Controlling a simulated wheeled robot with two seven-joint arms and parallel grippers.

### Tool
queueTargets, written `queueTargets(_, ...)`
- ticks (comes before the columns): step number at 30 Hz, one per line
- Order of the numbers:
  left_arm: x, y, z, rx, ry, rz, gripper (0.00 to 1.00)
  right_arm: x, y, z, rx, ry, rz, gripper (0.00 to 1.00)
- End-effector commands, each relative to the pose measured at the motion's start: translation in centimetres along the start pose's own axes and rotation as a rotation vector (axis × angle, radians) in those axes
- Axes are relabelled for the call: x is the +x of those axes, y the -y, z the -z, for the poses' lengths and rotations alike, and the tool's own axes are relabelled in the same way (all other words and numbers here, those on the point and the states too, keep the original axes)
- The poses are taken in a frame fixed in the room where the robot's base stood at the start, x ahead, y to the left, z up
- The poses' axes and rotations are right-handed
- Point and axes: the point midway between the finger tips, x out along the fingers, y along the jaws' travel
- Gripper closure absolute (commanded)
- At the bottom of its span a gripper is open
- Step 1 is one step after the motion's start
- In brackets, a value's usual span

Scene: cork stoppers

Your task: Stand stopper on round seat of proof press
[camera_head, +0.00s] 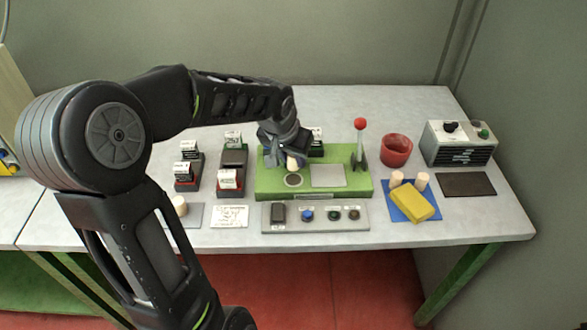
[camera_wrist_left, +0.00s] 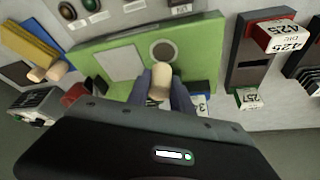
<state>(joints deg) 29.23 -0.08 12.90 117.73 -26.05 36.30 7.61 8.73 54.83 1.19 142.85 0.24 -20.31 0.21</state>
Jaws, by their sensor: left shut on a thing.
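The green proof press (camera_head: 360,186) stands in the middle of the table. It has a round seat (camera_head: 293,180), a square light plate (camera_head: 328,176) and a red-knobbed lever (camera_head: 360,124). My left gripper (camera_head: 290,158) is shut on a pale cork stopper (camera_head: 292,164), just behind the round seat in the head view. In the left wrist view the stopper (camera_wrist_left: 160,84) sits between the two fingers, with the round seat (camera_wrist_left: 163,50) just beyond it and uncovered. The stopper appears apart from the seat; its height is hard to tell. My right gripper is not in view.
A grey button panel (camera_head: 350,225) lies before the press. To the right are a blue mat (camera_head: 402,212) with two stoppers and a yellow block (camera_head: 405,202), a red cup (camera_head: 396,150) and a control box (camera_head: 458,143). Labelled holders (camera_head: 232,187) and another stopper (camera_head: 180,205) are left.

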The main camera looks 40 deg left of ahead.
Motion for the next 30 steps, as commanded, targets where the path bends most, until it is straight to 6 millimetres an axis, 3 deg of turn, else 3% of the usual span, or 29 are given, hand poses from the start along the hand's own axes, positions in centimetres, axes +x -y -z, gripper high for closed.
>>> queueTargets(11,0.7,0.0,-0.3,0.001,0.000,0.000,1.00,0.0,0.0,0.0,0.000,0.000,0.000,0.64)
queueTargets(20,3.9,0.0,-1.6,0.000,0.001,-0.001,1.00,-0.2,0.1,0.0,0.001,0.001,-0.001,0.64)
queueTargets(30,4.2,0.0,-1.7,0.001,-0.002,0.000,1.00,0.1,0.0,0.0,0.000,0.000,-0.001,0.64)
